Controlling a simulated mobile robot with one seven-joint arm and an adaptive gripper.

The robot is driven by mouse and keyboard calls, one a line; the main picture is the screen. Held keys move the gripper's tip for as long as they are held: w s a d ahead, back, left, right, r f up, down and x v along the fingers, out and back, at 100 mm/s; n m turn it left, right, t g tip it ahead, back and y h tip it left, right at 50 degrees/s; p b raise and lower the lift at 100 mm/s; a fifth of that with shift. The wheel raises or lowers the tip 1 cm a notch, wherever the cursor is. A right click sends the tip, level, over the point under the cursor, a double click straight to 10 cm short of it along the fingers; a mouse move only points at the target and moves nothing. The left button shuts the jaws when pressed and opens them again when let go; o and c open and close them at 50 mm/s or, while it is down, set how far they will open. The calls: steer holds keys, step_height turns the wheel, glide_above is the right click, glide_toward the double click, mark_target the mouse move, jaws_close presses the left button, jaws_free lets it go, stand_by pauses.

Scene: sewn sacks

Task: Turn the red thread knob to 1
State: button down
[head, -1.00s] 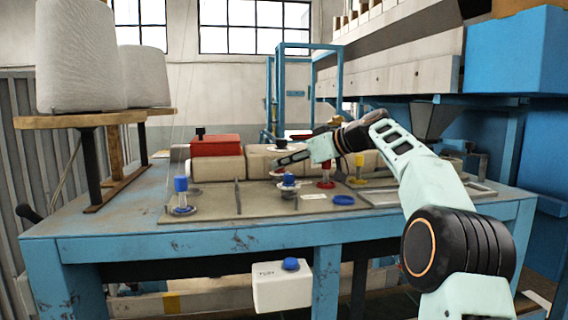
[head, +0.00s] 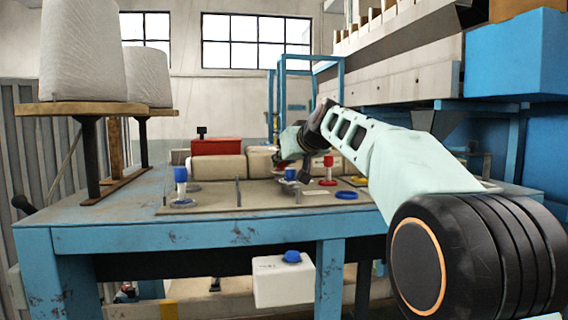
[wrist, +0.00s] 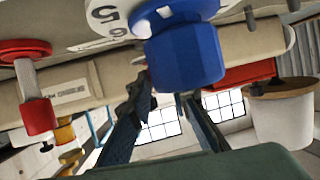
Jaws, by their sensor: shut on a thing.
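The red knob (head: 328,161) stands upright on its red base on the bench, right of my gripper. It also shows at the left of the wrist view (wrist: 39,116), apart from my fingers. In the head view this blue knob (head: 291,174) is at the middle of the bench, partly behind my gripper. The red knob's own number is not readable.
Another blue knob (head: 181,175) stands at the left of the bench, and a blue ring (head: 346,195) lies flat at right. A yellow part (head: 358,180) is behind it. Pale sacks (head: 218,168) and a red box (head: 216,146) are behind. Thread cones (head: 82,55) stand at left.

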steer(key=m+h, duration=0.1)
steer(key=a+m+h+p, duration=0.1)
steer(key=h, duration=0.1)
steer(key=shift+s+r+m+t, duration=0.1)
steer(key=shift+m+t, duration=0.3)
steer(key=m+h, duration=0.3)
steer(key=h, duration=0.1)
steer(key=shift+a+m+h+p, duration=0.1)
steer(key=shift+m+h+p, duration=0.2)
steer(key=shift+m, duration=0.1)
steer(key=m+g+h+p, duration=0.1)
steer(key=m+h+p, duration=0.1)
steer(key=h+p, duration=0.1)
steer(key=shift+a+r+m, duration=0.1)
steer(key=shift+m, duration=0.3)
steer(key=shift+m+g+h+p, duration=0.5)
steer(key=shift+h+p, duration=0.2)
steer(key=shift+p, duration=0.05)
steer(key=shift+f+m, duration=0.25)
steer(key=shift+m, duration=0.05)
steer(key=c, duration=1.8)
jaws_free()
